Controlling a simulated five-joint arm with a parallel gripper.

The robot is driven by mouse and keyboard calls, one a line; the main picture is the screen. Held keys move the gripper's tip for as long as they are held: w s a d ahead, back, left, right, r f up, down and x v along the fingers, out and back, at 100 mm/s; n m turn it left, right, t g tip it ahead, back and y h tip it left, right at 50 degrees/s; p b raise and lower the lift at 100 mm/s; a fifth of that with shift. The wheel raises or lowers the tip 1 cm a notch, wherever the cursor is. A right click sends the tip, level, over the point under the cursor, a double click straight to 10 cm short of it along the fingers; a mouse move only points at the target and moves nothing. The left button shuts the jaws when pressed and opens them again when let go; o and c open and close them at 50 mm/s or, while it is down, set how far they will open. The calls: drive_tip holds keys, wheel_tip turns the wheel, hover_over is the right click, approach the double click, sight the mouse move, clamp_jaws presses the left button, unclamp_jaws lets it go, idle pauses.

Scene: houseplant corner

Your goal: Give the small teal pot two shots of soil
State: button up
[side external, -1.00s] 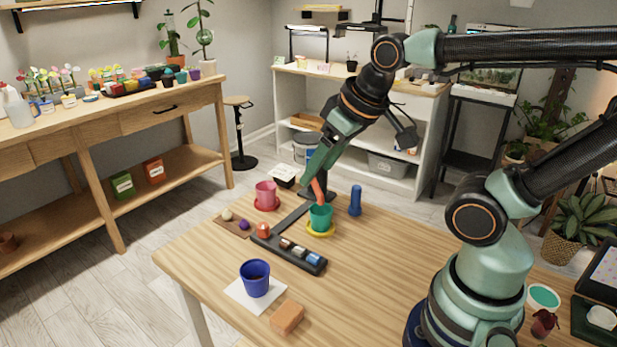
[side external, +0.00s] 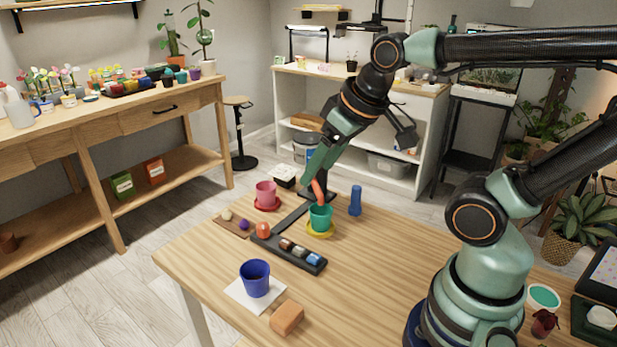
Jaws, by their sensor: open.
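The small teal pot (side external: 320,217) stands upright on a yellow saucer (side external: 319,232) near the far side of the table. I cannot see what is inside it. My gripper (side external: 310,183) is open and points down, just above and behind the pot's rim. An orange-red piece (side external: 319,192) slants down beside the jaws toward the pot. I cannot tell whether the jaws touch it. A black stand (side external: 329,188) rises behind the pot, partly hidden by my gripper. No soil source can be clearly made out.
A pink pot (side external: 266,194) stands on a red saucer, and a blue cylinder (side external: 355,201) stands to the right. A blue pot (side external: 255,278) and an orange block (side external: 287,318) are nearer.

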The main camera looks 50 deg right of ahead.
clamp_jaws()
idle(1.6)
